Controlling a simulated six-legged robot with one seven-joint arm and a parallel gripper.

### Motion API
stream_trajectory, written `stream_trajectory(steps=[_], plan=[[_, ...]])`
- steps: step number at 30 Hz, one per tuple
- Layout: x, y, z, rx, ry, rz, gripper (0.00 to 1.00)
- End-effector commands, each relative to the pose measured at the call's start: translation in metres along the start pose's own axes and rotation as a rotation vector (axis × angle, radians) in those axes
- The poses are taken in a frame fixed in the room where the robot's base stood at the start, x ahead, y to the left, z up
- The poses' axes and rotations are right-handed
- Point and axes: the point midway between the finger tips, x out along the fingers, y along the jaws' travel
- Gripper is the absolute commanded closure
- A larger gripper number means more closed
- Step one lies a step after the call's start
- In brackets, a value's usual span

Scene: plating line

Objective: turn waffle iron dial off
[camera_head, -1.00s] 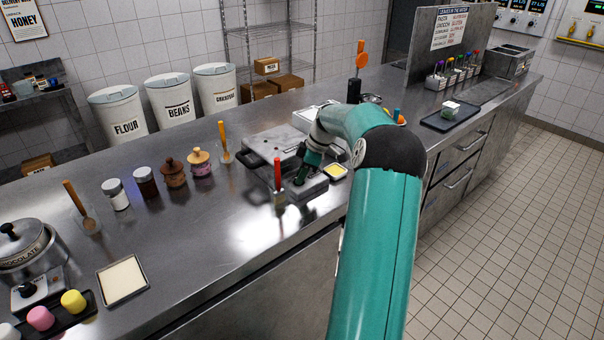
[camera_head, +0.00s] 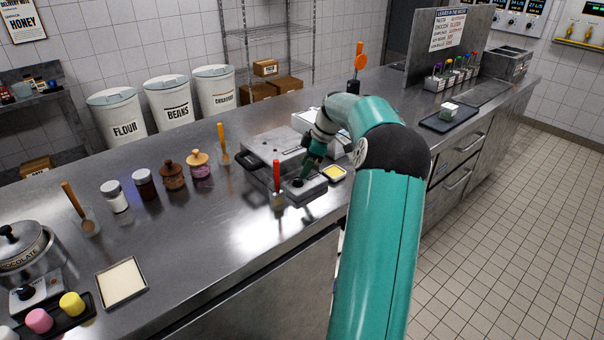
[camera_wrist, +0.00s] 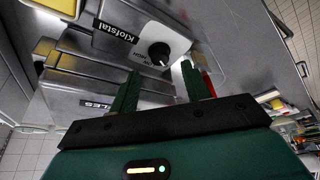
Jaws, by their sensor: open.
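The waffle iron (camera_head: 268,146) is a grey metal appliance with a dark handle on its left, lid down, on the steel counter. I see no clear contact with the dial. In the head view my gripper (camera_head: 302,178) points down at the front of the iron and partly hides the dial area.
A red-handled tool (camera_head: 277,176) stands close left of my gripper. A small yellow-filled dish (camera_head: 334,173) is close on the right. Jars (camera_head: 146,184) line the counter further left. The counter front between the iron and the white tray (camera_head: 122,282) is clear.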

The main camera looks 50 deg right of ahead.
Motion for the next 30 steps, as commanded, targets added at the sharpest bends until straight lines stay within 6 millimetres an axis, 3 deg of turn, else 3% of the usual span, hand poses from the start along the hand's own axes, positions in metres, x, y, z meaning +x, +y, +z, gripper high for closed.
stream_trajectory(steps=[6,12,18,30], plan=[[-0.051,0.001,0.000,0.000,0.000,0.003,0.53],[-0.084,0.000,0.000,0.000,0.000,0.002,0.53],[-0.095,0.000,0.000,0.000,0.000,0.000,0.53],[-0.095,0.000,0.000,0.000,0.000,-0.001,0.53]])
